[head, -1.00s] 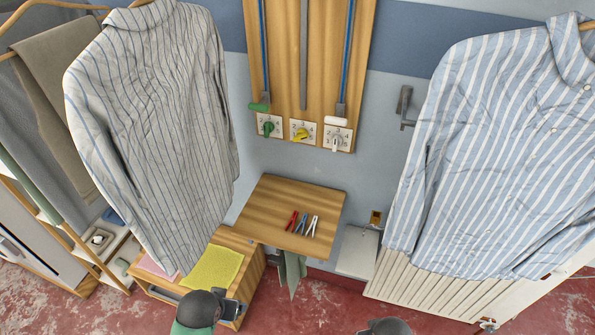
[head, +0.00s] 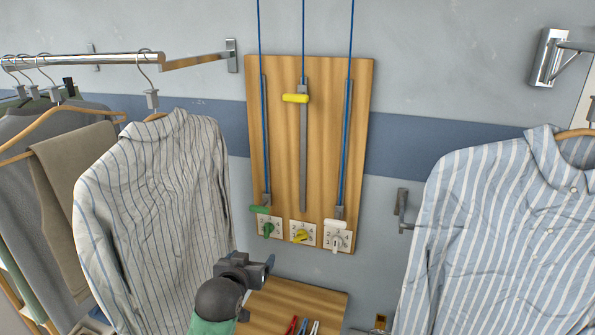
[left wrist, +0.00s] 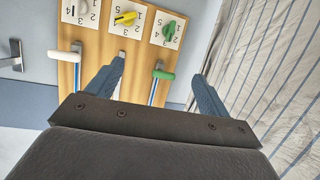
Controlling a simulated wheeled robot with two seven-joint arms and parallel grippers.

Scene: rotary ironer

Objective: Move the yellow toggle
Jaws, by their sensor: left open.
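A yellow handle (head: 295,98) sits high on the middle slot of the wooden board (head: 345,90). Below that slot, a yellow knob (head: 301,236) is mounted on a white numbered plate, between a green knob (head: 267,229) and a white knob (head: 337,242). The yellow knob also shows in the left wrist view (left wrist: 126,18). My left gripper (head: 268,264) is below and left of the knobs, empty. In the left wrist view its fingers (left wrist: 158,70) are open and apart, with the board beyond them. My right gripper is out of view.
A green handle (head: 260,209) and a white handle (head: 336,224) sit low on the outer slots. Striped shirts hang left (head: 150,190) and right (head: 500,210) of the board. A wooden shelf (head: 270,300) with clothespins is below. A wall hook (head: 402,210) sticks out right.

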